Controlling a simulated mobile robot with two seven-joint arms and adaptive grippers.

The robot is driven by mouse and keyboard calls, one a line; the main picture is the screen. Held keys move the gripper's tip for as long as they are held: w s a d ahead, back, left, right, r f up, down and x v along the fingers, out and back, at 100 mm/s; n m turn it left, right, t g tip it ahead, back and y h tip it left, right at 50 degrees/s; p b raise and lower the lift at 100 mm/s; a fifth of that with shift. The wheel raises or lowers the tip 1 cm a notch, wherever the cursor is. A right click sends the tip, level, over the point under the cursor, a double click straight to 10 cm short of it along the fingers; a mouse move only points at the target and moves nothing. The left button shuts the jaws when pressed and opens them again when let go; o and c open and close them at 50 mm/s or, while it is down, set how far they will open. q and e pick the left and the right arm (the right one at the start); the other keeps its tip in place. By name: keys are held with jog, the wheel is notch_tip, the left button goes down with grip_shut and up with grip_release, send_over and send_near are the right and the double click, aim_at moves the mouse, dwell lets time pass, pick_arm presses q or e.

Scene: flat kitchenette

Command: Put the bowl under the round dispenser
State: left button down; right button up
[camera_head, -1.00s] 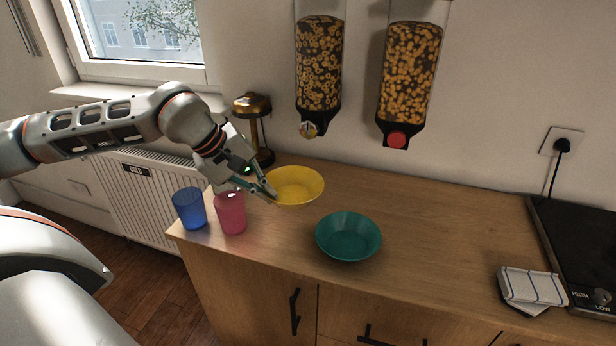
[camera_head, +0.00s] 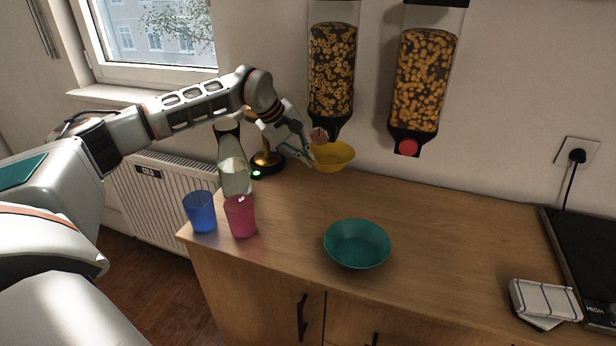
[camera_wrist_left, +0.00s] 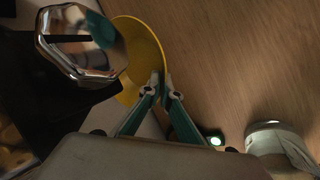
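The yellow bowl (camera_head: 336,160) is held at its left rim by my left gripper (camera_head: 308,157), whose fingers are closed on it. In the left wrist view the fingertips (camera_wrist_left: 160,84) pinch the bowl's rim (camera_wrist_left: 152,50). In the head view the bowl appears just below the spout of the left dispenser (camera_head: 333,75), which holds ring-shaped cereal and has a metal knob (camera_head: 319,136). That faceted knob (camera_wrist_left: 80,45) partly covers the bowl in the wrist view. The right dispenser (camera_head: 424,80) has a red round knob and chunkier cereal. My right gripper is not in view.
A teal bowl (camera_head: 357,243) stands on the counter (camera_head: 440,235). A blue cup (camera_head: 200,212), pink cup (camera_head: 240,216), pale vessel (camera_head: 233,168) and brass lamp (camera_head: 266,158) are left. A folded cloth (camera_head: 545,299) and hob (camera_head: 590,250) are right.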

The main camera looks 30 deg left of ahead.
pick_arm(q)
jog(key=shift+s+a+f, duration=0.1)
jog(key=shift+f, duration=0.55)
notch_tip(320, 180, down, 5)
jog(key=shift+r+b, duration=0.2)
jog(key=shift+b, duration=0.1)
jog(key=shift+w+f, duration=0.15)
jog(key=shift+w, duration=0.05)
jog(key=c, duration=2.3)
grip_release()
jog(key=shift+f, duration=0.1)
